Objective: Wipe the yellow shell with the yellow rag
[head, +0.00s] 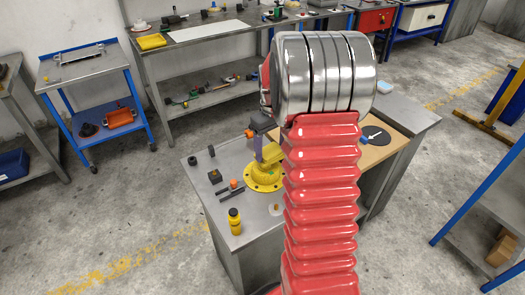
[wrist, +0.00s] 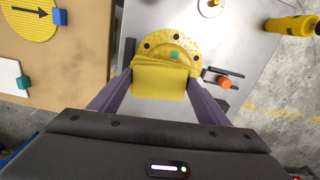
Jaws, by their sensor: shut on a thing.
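The yellow shell (head: 262,181) is a round, flanged part on the grey metal table. In the wrist view its curved flange (wrist: 158,42) shows dark holes and a small green patch. My gripper (wrist: 160,84) is shut on the yellow rag (wrist: 158,86), whose folded face hangs between the two purple fingers. The rag overlaps the near part of the shell in the wrist view and hides it. In the head view my gripper (head: 264,142) is just above the shell with the rag (head: 271,154) below it. I cannot tell whether the rag touches the shell.
My red arm hides part of the table.

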